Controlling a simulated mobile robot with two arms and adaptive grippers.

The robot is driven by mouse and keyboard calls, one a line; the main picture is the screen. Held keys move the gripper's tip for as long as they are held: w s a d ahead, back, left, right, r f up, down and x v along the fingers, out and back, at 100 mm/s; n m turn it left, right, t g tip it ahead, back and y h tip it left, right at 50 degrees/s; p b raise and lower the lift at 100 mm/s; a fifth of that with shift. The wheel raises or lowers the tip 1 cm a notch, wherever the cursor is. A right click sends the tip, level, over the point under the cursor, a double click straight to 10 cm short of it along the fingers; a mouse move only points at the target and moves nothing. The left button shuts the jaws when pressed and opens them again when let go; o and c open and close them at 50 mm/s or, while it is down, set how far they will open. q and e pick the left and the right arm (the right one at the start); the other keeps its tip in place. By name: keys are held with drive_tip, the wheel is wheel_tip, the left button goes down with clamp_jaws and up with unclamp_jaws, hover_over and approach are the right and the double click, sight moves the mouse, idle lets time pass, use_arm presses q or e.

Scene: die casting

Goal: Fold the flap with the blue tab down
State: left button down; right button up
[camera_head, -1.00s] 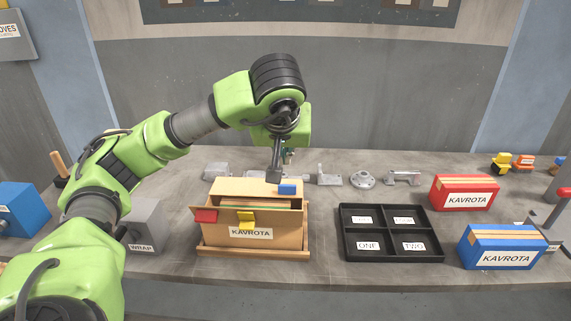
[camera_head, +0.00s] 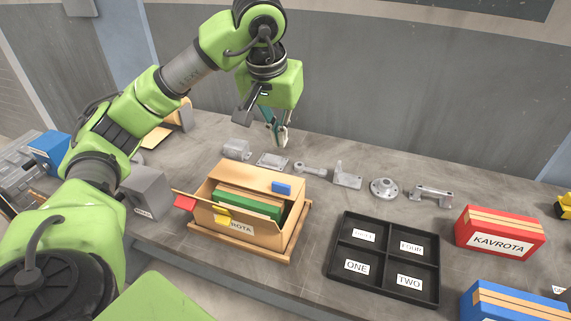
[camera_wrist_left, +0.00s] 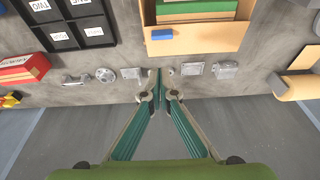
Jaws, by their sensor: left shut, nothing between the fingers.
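An open cardboard box (camera_head: 290,229) stands on a wooden tray (camera_head: 272,256) on the bench, with green and tan contents (camera_head: 247,205) showing inside. The flap with the blue tab (camera_head: 281,188) stands up along the box's far side. The blue tab also shows in the left wrist view (camera_wrist_left: 162,34). A flap with a red tab (camera_head: 185,203) sticks out at the left, and a yellow tab (camera_head: 222,216) hangs at the front. My left gripper (camera_head: 281,143) is shut and empty, above the bench behind the box, apart from the blue-tab flap. My right gripper is not in view.
Several grey metal castings (camera_head: 347,174) lie behind the box. A black four-compartment tray (camera_head: 429,254) stands right of it, then a red KAVROTA box (camera_head: 500,232) and a blue box (camera_head: 515,302). A grey block (camera_head: 146,195) is at the left.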

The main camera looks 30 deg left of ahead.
sight(281, 184)
use_arm(q)
drive_tip(key=x, duration=0.4)
drive_tip(key=s+p+x, duration=0.1)
drive_tip(key=x, duration=0.3)
drive_tip(key=p+x, duration=0.1)
drive_tip(key=x, duration=0.3)
drive_tip(key=shift+s+a+f, duration=0.15)
drive_tip(key=shift+a+f, duration=0.05)
drive_tip(key=shift+f, duration=0.75)
drive_tip(key=shift+f+b, duration=0.25)
drive_tip(key=shift+b, duration=0.2)
drive_tip(key=shift+s+f+t+b, duration=0.1)
drive_tip(key=shift+f+t+b, duration=0.2)
drive_tip(key=shift+b, duration=0.45)
drive_tip(key=shift+s+d+r, duration=0.1)
drive_tip(key=shift+r, duration=0.15)
drive_tip(key=shift+p, duration=0.3)
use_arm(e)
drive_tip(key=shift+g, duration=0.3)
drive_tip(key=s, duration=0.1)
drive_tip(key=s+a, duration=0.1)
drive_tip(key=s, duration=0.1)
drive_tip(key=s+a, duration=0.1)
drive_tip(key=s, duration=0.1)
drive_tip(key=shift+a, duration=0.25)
